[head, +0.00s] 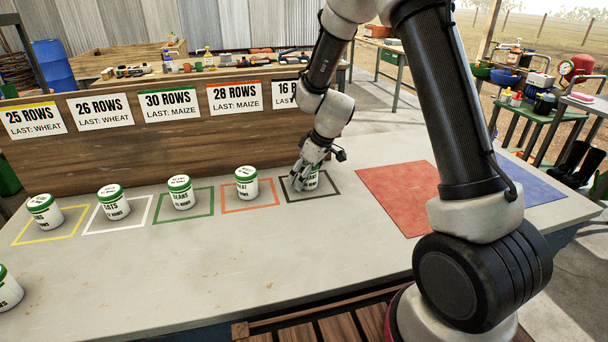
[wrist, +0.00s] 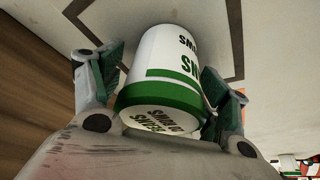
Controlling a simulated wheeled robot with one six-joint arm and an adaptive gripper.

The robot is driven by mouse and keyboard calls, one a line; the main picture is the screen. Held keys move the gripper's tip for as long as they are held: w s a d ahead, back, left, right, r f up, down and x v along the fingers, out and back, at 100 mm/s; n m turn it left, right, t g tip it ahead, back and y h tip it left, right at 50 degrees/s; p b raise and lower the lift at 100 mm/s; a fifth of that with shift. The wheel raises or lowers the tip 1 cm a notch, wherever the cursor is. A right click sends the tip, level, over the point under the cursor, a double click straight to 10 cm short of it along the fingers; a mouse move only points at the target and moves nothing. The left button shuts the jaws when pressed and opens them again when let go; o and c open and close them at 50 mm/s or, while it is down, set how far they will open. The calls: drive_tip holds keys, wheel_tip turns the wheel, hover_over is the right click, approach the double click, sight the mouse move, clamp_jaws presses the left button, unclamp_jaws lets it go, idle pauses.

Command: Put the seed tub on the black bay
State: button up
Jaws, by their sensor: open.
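A white seed tub (head: 313,181) with a green band stands inside the black-outlined bay (head: 323,199) on the bench. In the wrist view the tub (wrist: 180,62) shows a green-edged lid with dark lettering, partly too blurred to read. My gripper (head: 308,176) is at this tub and hides part of it in the head view. In the wrist view my gripper's fingers (wrist: 163,78) are on either side of the tub, open; I cannot tell whether either touches it. The black outline (wrist: 150,12) also shows beyond the tub there.
Similar tubs stand in the yellow (head: 42,211), white (head: 114,204), green (head: 180,193) and orange (head: 246,184) bays. Another tub (head: 8,292) is at the left edge. A board with signs (head: 168,105) rises behind. A red mat (head: 385,190) lies right; the front bench is clear.

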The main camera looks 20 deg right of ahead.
drive_tip(key=shift+r, duration=0.1)
drive_tip(key=v, duration=1)
drive_tip(key=shift+s+d+r, duration=0.1)
drive_tip(key=shift+r, duration=0.3)
drive_tip(key=s+d+r+m, duration=0.3)
drive_tip(key=s+d+r, duration=0.3)
drive_tip(key=s+r, duration=0.55)
drive_tip(key=s+d+r+m+h, duration=0.1)
drive_tip(key=s+d+m, duration=0.2)
drive_tip(key=s, duration=0.6)
drive_tip(key=s+d+r+m+t+h, duration=0.1)
drive_tip(key=s+d+m+h, duration=0.1)
drive_tip(key=s, duration=0.7)
drive_tip(key=shift+d+r+m, duration=0.4)
drive_tip(key=shift+d+m, duration=0.1)
drive_tip(key=shift+d, duration=0.5)
